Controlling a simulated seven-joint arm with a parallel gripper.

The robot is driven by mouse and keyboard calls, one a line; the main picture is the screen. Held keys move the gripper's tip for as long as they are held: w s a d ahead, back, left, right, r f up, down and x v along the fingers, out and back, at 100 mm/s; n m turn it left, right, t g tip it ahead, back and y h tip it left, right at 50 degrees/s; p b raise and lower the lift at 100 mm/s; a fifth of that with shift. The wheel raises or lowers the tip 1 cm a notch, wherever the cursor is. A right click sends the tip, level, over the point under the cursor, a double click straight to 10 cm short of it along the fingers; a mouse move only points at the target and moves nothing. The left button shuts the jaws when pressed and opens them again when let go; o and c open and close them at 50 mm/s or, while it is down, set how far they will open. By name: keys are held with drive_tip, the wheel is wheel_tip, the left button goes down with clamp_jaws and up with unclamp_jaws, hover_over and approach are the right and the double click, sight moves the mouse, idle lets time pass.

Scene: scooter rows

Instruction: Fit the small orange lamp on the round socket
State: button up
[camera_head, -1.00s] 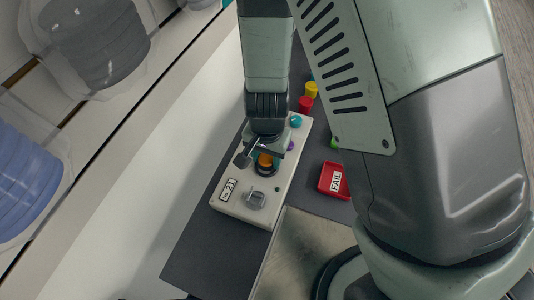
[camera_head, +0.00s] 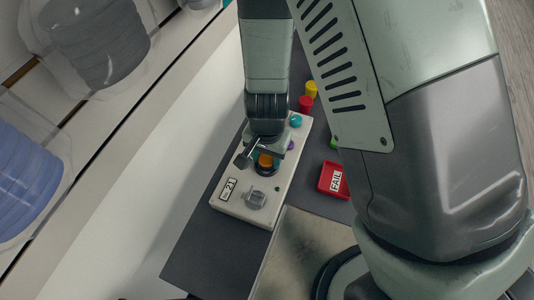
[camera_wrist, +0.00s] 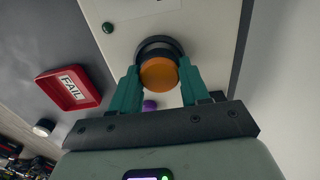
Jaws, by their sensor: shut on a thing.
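The small orange lamp (camera_wrist: 159,74) is between the two teal fingers of my gripper (camera_wrist: 158,82) in the wrist view. My gripper is shut on it. The lamp is over the dark round socket (camera_wrist: 150,44), whose ring shows behind it; I cannot tell whether the lamp is fully seated. In the head view the orange lamp (camera_head: 266,160) shows just below my gripper (camera_head: 262,155), at the dark ring on the pale panel (camera_head: 232,208).
A red FAIL tray (camera_head: 333,180) lies to the right. Red (camera_head: 306,104) and yellow (camera_head: 311,89) pieces stand behind.

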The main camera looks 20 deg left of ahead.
drive_tip(key=shift+f, duration=0.2)
drive_tip(key=o, duration=1.1)
drive_tip(key=shift+o, duration=0.4)
drive_tip(key=o, duration=0.4)
drive_tip(key=shift+c, duration=0.2)
drive_tip(key=shift+r, duration=3)
